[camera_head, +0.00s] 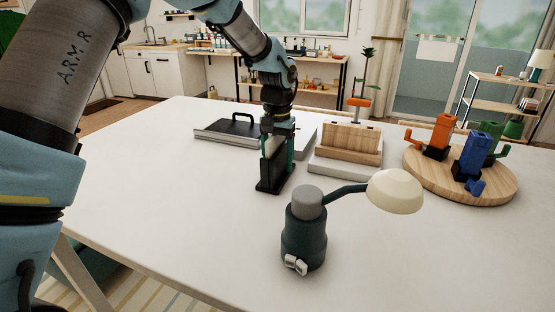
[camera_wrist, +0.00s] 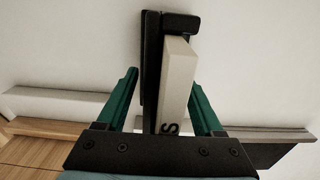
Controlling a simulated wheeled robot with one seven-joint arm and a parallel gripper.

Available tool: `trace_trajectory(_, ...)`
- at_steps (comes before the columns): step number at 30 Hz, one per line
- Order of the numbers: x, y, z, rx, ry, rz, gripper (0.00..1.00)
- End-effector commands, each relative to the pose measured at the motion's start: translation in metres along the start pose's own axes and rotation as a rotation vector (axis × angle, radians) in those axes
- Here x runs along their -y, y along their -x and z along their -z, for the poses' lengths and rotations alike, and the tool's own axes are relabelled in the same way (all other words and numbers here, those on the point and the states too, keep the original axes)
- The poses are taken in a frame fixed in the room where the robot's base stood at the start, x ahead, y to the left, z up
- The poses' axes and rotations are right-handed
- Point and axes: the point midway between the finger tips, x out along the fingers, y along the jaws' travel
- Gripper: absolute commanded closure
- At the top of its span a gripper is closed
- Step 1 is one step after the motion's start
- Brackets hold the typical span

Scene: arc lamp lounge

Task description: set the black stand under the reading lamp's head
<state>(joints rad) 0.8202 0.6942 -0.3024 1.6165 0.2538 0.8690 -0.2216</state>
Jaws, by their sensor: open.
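The black stand (camera_head: 270,186) is upright on the white table, behind and left of the reading lamp. The wrist view shows the black stand (camera_wrist: 151,60) with a cream block (camera_wrist: 179,75) against it, marked with a dark letter. My gripper (camera_head: 276,160) points down over the stand. My gripper (camera_wrist: 164,82) is open, with a green finger on either side of the stand and block and gaps visible. The reading lamp (camera_head: 304,237) has a dark body, and its cream head (camera_head: 395,191) reaches out to the right over bare table.
A grey tray with a black handled piece (camera_head: 237,128) lies behind left. A wooden holder on a pale base (camera_head: 345,160) stands behind right. A round wooden board (camera_head: 425,177) carries orange, blue and green pieces at the right. The white table (camera_head: 180,225) is clear at the front left.

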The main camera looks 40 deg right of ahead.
Motion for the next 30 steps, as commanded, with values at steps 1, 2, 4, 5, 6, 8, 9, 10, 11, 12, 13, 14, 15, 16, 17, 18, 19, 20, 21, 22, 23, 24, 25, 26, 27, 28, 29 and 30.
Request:
trace_trajectory(1, 0.0, 0.0, 0.0, 0.0, 0.0, 0.0, 0.31)
trace_trajectory(2, 0.0, 0.0, 0.0, 0.0, 0.0, 0.0, 0.31)
trace_trajectory(4, 0.0, 0.001, 0.0, 0.0, 0.0, 0.0, 0.31)
trace_trajectory(5, 0.0, 0.001, 0.0, -0.001, 0.0, 0.0, 0.31)
trace_trajectory(6, 0.0, 0.003, 0.0, -0.001, 0.0, 0.0, 0.31)
trace_trajectory(8, 0.0, 0.006, 0.001, -0.002, 0.0, 0.0, 0.31)
trace_trajectory(9, 0.0, 0.011, 0.001, -0.003, 0.001, 0.001, 0.31)
trace_trajectory(10, 0.0, 0.015, 0.001, -0.004, 0.0, 0.001, 0.31)
trace_trajectory(11, 0.0, 0.02, 0.002, -0.006, 0.0, 0.001, 0.31)
trace_trajectory(12, 0.001, 0.026, 0.001, -0.004, 0.0, 0.001, 0.31)
trace_trajectory(13, 0.001, 0.033, 0.001, -0.006, 0.001, 0.001, 0.31)
trace_trajectory(14, 0.0, 0.039, 0.001, -0.006, 0.001, 0.001, 0.31)
trace_trajectory(15, 0.0, 0.048, 0.002, -0.006, 0.002, 0.0, 0.31)
trace_trajectory(16, 0.0, 0.054, 0.001, -0.006, 0.002, 0.0, 0.31)
trace_trajectory(17, 0.0, 0.061, 0.001, -0.006, 0.001, 0.0, 0.31)
trace_trajectory(18, 0.0, 0.069, 0.001, -0.006, 0.0, 0.0, 0.31)
trace_trajectory(19, 0.0, 0.076, 0.001, -0.005, 0.0, 0.0, 0.31)
trace_trajectory(20, 0.0, 0.082, 0.001, -0.005, 0.001, 0.0, 0.31)
trace_trajectory(21, 0.0, 0.089, 0.001, -0.004, 0.001, -0.001, 0.31)
trace_trajectory(22, 0.0, 0.094, 0.001, -0.004, 0.001, -0.001, 0.31)
trace_trajectory(23, 0.0, 0.099, 0.001, -0.003, 0.001, -0.001, 0.31)
trace_trajectory(24, 0.0, 0.105, 0.001, -0.003, 0.001, -0.001, 0.31)
trace_trajectory(25, 0.0, 0.109, 0.001, -0.003, 0.0, 0.0, 0.31)
trace_trajectory(26, 0.0, 0.112, 0.001, -0.002, 0.0, 0.0, 0.31)
trace_trajectory(27, 0.0, 0.115, 0.001, -0.002, 0.0, -0.001, 0.31)
trace_trajectory(28, 0.0, 0.117, 0.001, -0.001, 0.0, -0.001, 0.31)
trace_trajectory(29, 0.0, 0.119, 0.0, 0.0, -0.001, -0.001, 0.31)
trace_trajectory(30, 0.0, 0.121, 0.0, 0.001, -0.001, -0.001, 0.31)
